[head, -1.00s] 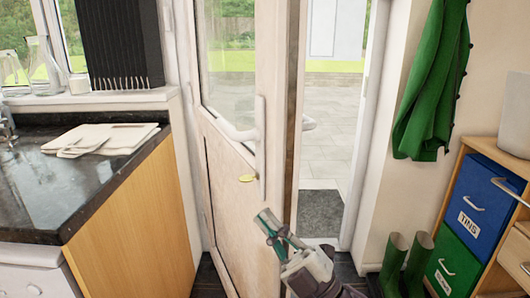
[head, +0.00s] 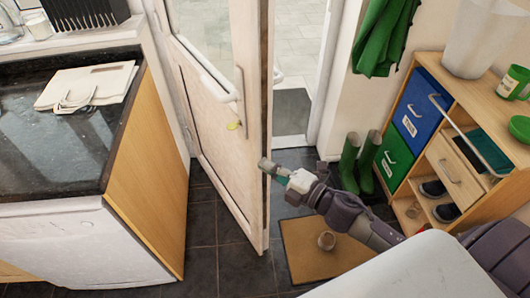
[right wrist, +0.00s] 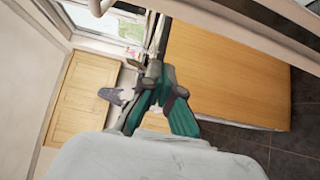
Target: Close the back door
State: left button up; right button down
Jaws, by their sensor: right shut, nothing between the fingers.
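The back door (head: 217,110) is white with a glass upper pane and stands ajar, swung into the room. My right gripper (head: 264,165) is shut and empty, at the free edge of the door, below handle height. Whether it touches the door I cannot tell. In the right wrist view its teal fingers (right wrist: 150,95) show in front of a wooden panel. My left gripper is not in view.
A dark counter (head: 40,140) with a wooden end panel (head: 155,170) stands left of the door. Green boots (head: 360,160) and a wooden shelf unit (head: 415,190) stand to the right.

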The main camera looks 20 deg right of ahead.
aim_at(256, 145)
jog(key=w+p, duration=0.2)
jog(key=w, duration=0.6)
jog(key=shift+a+p, duration=0.15)
jog(key=shift+p, duration=0.15)
